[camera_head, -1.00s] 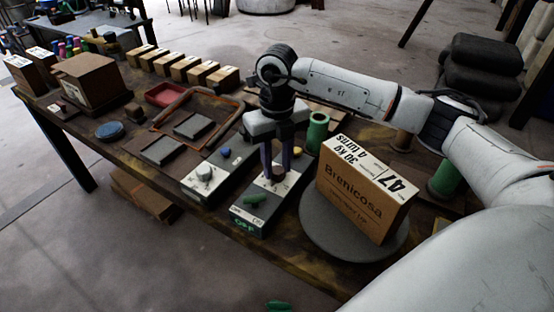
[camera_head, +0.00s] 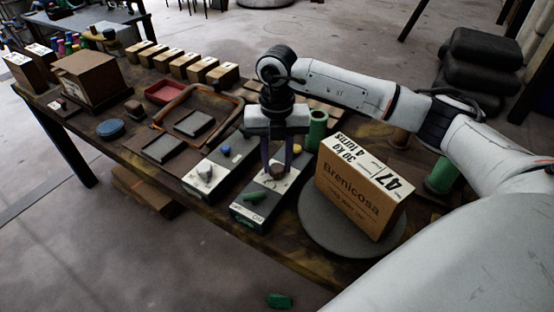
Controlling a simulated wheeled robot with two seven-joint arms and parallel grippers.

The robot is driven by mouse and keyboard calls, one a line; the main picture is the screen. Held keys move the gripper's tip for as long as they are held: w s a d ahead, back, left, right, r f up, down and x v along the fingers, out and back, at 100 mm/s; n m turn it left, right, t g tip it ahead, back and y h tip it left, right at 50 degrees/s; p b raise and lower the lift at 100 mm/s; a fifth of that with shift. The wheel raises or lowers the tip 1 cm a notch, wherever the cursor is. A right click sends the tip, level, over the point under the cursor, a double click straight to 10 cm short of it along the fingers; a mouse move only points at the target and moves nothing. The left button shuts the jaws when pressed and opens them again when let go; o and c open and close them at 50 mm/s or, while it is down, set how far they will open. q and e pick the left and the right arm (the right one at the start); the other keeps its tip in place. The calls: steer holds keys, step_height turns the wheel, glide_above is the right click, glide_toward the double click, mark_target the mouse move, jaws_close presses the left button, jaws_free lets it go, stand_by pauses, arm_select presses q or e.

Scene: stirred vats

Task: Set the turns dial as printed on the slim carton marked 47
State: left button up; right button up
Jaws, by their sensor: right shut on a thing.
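The slim carton marked 47 (camera_head: 362,196) stands on a round grey plate (camera_head: 325,236) at the table's right front. Its top label reads 30 KG, 4 turns and 47; its front says Brenicosa. My right gripper (camera_head: 278,174) points down and is shut on a small dark dial knob (camera_head: 277,173) on the right-hand control box (camera_head: 262,208). The fingers hide part of the knob, and its marks are too small to read. My left gripper is not in view.
A second control box with a pale knob (camera_head: 205,174) stands just left. A green lever (camera_head: 255,195) is on the right-hand box's front part. A green cylinder (camera_head: 317,131) stands behind the carton. Small cartons (camera_head: 186,65) line the back edge. A red tray (camera_head: 166,91) lies farther left.

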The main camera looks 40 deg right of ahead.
mark_target(277, 166)
steer(key=o, duration=1)
steer(key=shift+o, duration=0.2)
steer(key=shift+r, duration=0.1)
step_height(277, 166, up, 10)
